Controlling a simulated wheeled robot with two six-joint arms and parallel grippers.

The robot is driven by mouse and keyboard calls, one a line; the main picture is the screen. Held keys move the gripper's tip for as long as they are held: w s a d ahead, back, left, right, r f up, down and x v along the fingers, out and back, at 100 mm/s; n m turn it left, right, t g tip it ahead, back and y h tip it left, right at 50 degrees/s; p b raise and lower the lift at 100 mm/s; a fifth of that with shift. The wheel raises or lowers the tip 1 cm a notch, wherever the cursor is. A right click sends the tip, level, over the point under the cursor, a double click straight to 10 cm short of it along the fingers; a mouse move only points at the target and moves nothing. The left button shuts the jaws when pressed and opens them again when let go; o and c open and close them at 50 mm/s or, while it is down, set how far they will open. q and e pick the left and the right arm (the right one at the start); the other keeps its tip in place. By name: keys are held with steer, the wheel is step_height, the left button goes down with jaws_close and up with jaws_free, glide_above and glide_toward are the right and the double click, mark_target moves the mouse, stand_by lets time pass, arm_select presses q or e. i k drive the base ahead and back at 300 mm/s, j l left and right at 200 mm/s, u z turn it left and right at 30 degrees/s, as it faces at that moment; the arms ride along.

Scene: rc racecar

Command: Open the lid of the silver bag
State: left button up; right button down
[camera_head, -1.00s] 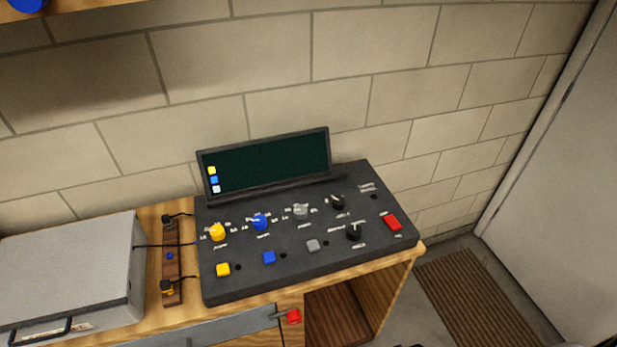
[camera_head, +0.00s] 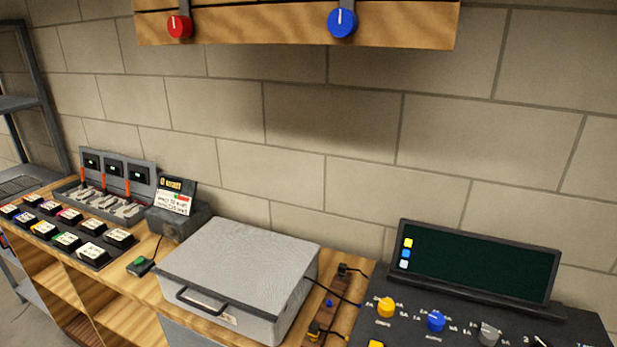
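The silver bag shows as a grey box-like case (camera_head: 262,324) on the wooden workbench, in the lower middle of the head view. Its flat light-grey lid (camera_head: 240,258) is closed. A dark handle (camera_head: 200,305) sits on its front side, beside a small label. Neither of my grippers is in view.
A black control panel (camera_head: 460,322) with knobs and a screen stands right of the case. A wooden strip with plugs (camera_head: 328,304) lies between them. Left are a small dark device (camera_head: 178,218), several labelled blocks (camera_head: 68,241) and a grey rack (camera_head: 108,172). A wooden board (camera_head: 260,27) hangs above.

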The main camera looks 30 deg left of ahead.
mark_target(256, 272)
steer(key=u, duration=1.6)
